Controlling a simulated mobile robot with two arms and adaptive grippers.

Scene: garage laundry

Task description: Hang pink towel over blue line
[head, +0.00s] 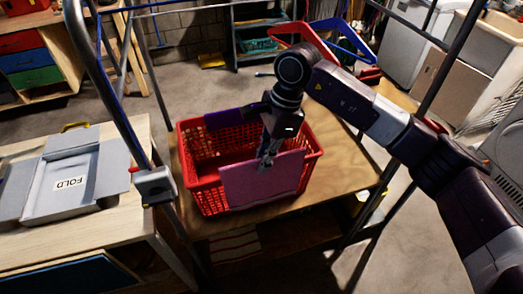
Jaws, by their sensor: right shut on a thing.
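The pink towel (240,187) is a mauve-pink cloth draped over the front rim of a red basket (196,187). My right gripper (266,160) reaches down from the upper right and is shut on the towel's top edge at the basket. The fingertips are small and partly merge with the cloth. A thin blue strip (98,25) shows along the metal frame at the upper left; I cannot tell if it is the blue line. My left gripper is not in view.
A dark purple cloth (222,118) lies over the basket's back rim. The basket stands on a wooden table (340,165) inside a metal-tube frame. A grey folding board (75,175) lies on the left bench. Red and blue hangers (343,38) are behind my right arm.

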